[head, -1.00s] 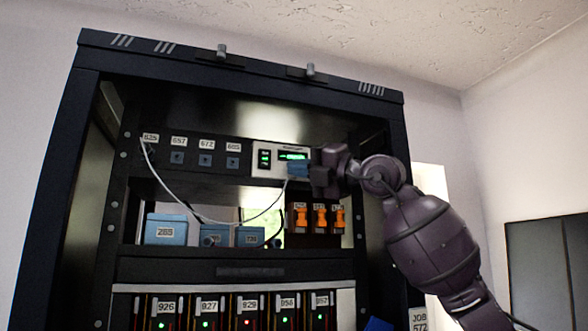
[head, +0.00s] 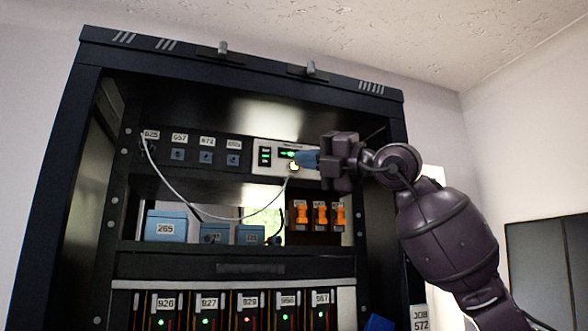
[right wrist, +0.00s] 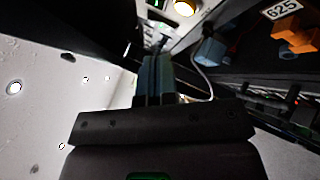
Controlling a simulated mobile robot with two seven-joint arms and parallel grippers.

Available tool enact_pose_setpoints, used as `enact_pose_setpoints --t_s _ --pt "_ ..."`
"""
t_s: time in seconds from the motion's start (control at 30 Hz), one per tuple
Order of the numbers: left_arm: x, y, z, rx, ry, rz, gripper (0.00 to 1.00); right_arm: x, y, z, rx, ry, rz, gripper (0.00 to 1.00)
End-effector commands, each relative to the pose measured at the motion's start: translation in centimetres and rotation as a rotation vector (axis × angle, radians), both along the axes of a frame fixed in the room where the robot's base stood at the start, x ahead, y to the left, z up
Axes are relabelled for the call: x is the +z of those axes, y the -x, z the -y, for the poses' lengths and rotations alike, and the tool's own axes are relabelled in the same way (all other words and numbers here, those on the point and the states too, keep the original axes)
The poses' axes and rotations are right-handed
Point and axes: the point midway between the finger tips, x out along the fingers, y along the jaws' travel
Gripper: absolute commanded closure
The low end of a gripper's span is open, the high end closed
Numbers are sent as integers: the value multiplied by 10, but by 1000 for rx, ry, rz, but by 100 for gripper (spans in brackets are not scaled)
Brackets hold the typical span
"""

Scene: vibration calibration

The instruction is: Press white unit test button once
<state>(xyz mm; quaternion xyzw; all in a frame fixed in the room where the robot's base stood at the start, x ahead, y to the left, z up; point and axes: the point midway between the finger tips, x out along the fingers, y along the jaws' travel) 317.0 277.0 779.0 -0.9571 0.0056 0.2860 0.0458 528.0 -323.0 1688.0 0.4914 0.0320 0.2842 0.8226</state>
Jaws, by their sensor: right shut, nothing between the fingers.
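The white unit (head: 277,168) sits at the right end of the rack's upper row, with green displays on its face. Its round button (head: 294,167) glows yellow-white; this lit button also shows at the top of the right wrist view (right wrist: 184,7). My left gripper is not in view.
A white cable (head: 215,219) hangs from the left port to the white unit, near my fingers. Orange switches (head: 320,216) and blue boxes (head: 166,228) stand on the shelf below. Numbered modules (head: 208,305) with small lights fill the lower row. The rack's right post (head: 395,150) is behind my arm.

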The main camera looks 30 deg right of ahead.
Motion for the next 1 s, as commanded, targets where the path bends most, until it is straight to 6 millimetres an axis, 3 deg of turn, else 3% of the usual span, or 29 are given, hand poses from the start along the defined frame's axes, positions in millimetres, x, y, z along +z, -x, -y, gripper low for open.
enact_pose_setpoints --t_s 0.33,1.0 --pt "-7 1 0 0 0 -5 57 -1 23 -6 0 1 0 100" --pt "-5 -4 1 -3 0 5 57 0 25 -6 0 0 0 100"
